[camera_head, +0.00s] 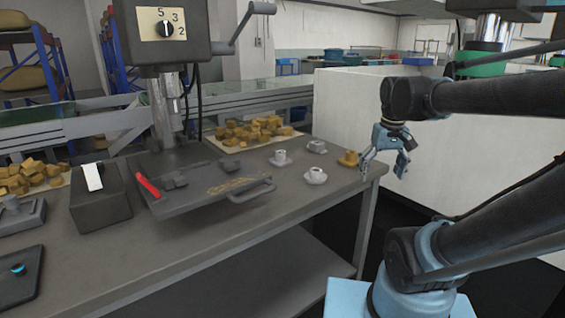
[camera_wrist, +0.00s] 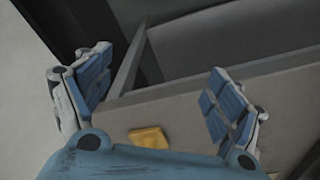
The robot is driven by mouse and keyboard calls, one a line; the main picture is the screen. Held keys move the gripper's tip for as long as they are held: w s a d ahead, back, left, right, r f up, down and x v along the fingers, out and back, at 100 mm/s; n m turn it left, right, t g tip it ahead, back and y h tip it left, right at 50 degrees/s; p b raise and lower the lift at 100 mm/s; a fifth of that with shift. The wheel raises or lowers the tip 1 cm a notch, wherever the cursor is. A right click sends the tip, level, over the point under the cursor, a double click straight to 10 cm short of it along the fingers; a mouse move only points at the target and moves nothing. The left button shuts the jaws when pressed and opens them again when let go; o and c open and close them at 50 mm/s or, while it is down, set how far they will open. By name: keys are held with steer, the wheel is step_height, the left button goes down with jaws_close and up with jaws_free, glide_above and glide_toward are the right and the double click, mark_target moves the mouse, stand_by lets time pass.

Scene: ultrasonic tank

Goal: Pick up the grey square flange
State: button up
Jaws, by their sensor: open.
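A small grey part with a squarish outline, which looks like the grey square flange (camera_head: 316,147), lies near the back right of the workbench. Its fine shape is too small to tell. My gripper (camera_head: 384,166) hangs at the bench's right end, to the right of the flange and apart from it. The fingers are spread with nothing between them. In the wrist view my gripper (camera_wrist: 160,75) is also open, over the bench edge. The flange does not show there.
A yellow part (camera_head: 348,159) stands between flange and gripper; it also shows in the wrist view (camera_wrist: 150,138). Two pale flanged parts, one left (camera_head: 280,159) and one in front (camera_head: 316,176), stand nearby. A drill press (camera_head: 165,60) and yellow blocks (camera_head: 250,131) are farther left on the workbench (camera_head: 300,205).

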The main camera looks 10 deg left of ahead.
steer(key=w+a+r+n, duration=0.2)
steer(key=w+a+r, duration=0.4)
steer(key=a, duration=0.2)
step_height(320, 180, up, 8)
steer(key=n+g, duration=0.2)
steer(key=n, duration=0.3)
glide_above(281, 155)
steer(key=w, duration=0.2)
steer(key=f, duration=1.2)
steer(key=shift+s, duration=0.2)
steer(key=shift+w+a+f, duration=0.1)
steer(key=shift+a+f, duration=0.05)
steer(key=shift+f, duration=1.2)
steer(key=shift+w+a+f, duration=0.1)
steer(key=shift+f, duration=1.2)
steer(key=c, duration=1.3)
